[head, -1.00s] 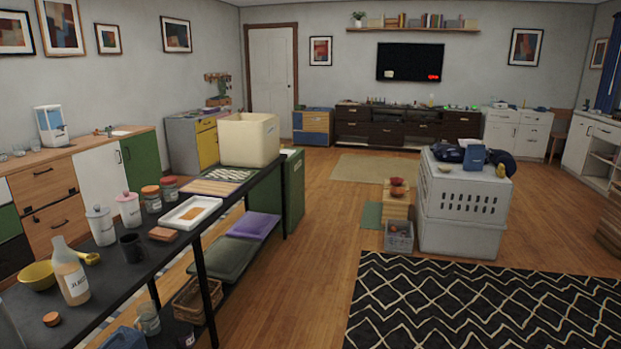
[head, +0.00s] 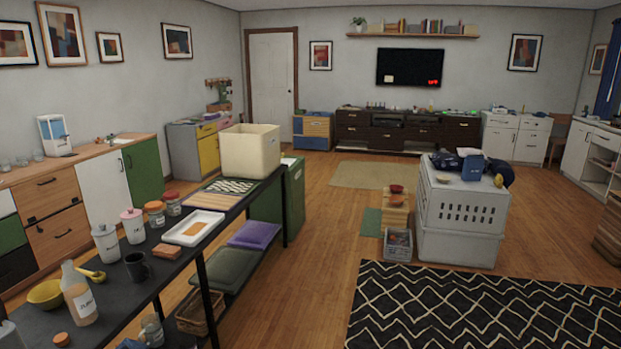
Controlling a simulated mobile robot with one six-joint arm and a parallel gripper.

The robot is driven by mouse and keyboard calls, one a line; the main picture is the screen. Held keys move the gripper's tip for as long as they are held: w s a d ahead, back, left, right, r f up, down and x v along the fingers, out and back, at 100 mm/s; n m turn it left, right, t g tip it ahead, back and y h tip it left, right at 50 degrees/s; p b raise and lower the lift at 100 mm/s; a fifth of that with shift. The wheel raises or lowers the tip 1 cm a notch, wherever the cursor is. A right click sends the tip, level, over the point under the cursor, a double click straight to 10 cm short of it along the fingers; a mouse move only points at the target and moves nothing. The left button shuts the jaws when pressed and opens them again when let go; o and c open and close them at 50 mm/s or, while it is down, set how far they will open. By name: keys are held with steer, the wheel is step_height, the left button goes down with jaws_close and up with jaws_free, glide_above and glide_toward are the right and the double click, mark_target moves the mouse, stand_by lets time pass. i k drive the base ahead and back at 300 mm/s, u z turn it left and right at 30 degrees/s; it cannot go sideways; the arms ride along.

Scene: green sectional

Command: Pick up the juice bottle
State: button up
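The juice bottle (head: 80,294) stands upright on the near left end of the dark long table (head: 130,304). It has a pale neck, peach-coloured contents and a label with small dark lettering. A yellow bowl (head: 45,294) is just left of it, and a yellow ladle-like item (head: 92,275) is behind it to the right. A small orange-brown round piece (head: 61,339) lies in front of it. My gripper is not seen in the head view.
Also on the table are a black mug (head: 137,267), two white lidded canisters (head: 133,226), red-lidded jars (head: 155,214), a white tray (head: 193,221) and a cream bin (head: 250,152). A lower shelf holds a basket (head: 200,312). Wooden floor (head: 295,285) is open right of the table.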

mark_target(75, 286)
steer(key=z, duration=1.25)
steer(key=k, duration=0.1)
steer(key=u, duration=2.9)
steer(key=i, duration=0.6)
steer(key=u, duration=0.1)
steer(key=k, duration=0.6)
